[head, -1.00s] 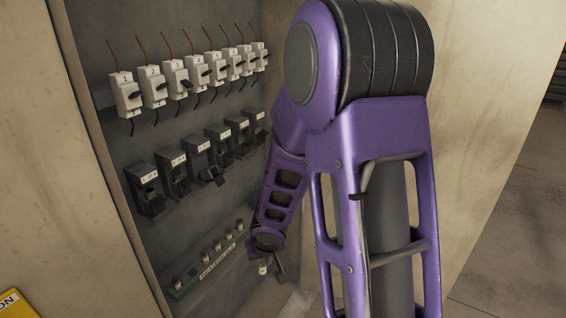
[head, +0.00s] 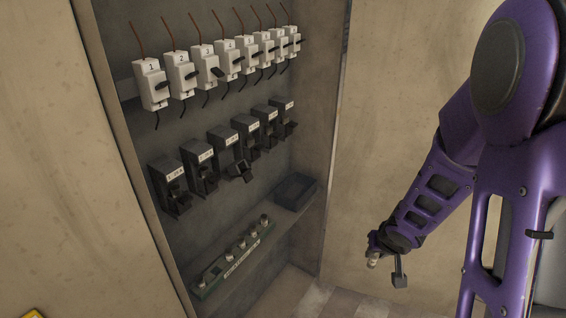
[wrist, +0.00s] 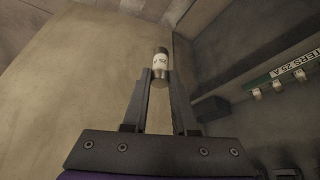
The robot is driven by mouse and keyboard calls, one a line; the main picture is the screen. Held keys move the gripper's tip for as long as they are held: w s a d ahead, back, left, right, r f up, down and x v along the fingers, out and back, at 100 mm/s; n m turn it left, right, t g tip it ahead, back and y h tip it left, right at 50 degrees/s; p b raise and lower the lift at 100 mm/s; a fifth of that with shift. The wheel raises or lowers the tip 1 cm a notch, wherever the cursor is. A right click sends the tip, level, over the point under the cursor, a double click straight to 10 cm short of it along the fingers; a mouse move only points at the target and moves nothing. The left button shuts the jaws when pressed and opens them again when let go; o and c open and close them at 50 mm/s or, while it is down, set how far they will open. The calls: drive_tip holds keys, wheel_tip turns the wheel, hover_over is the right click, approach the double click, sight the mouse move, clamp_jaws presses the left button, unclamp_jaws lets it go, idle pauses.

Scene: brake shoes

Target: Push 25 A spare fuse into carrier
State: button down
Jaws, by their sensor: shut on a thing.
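My gripper (head: 376,252) is shut on a small cylindrical fuse (head: 372,263), out in front of the cabinet and to its right. In the wrist view the fuse (wrist: 161,62) stands upright between the fingertips, with metal caps and a white band whose print looks like 25 A. In the head view a row of black labelled fuse holders hangs on the cabinet's back wall. The third from the left (head: 226,142) has its carrier (head: 240,170) tilted out and down. Whether that carrier is empty is too small to tell.
A green spare-fuse rack (head: 208,290) with several fuses stands on the cabinet's lower ledge; its label (wrist: 291,67) partly shows in the wrist view. A black tray (head: 309,183) sits at the ledge's right end. Numbered white breakers (head: 152,82) line the top. The cabinet's right side wall (head: 318,120) separates it from my arm.

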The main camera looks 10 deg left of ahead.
drive_tip(key=w+a+r+n+t+y+p, duration=0.1)
drive_tip(key=w+a+r+n+y+p, duration=0.15)
drive_tip(key=a+r+n+y, duration=0.75)
drive_tip(key=w+a+r+m+t+y+p, duration=0.1)
drive_tip(key=w+a+r+t+y+p, duration=0.2)
drive_tip(key=a+r, duration=0.95)
drive_tip(key=shift+g+y, duration=0.7)
drive_tip(key=shift+w+a+f+b, duration=0.35)
drive_tip(key=shift+a+f+b, duration=0.4)
drive_tip(key=shift+a+f, duration=0.55)
drive_tip(key=shift+w+a+f+b, duration=0.35)
drive_tip(key=shift+a+f+b, duration=0.55)
drive_tip(key=shift+a, duration=0.65)
drive_tip(key=shift+w+a+f+b, duration=0.35)
drive_tip(key=shift+a+f+b, duration=0.25)
drive_tip(key=shift+a+f, duration=0.75)
drive_tip(key=shift+w+a+f+b, duration=0.2)
drive_tip(key=shift+a+b, duration=0.25)
drive_tip(key=shift+a, duration=0.25)
drive_tip(key=c, duration=0.6)
unclamp_jaws()
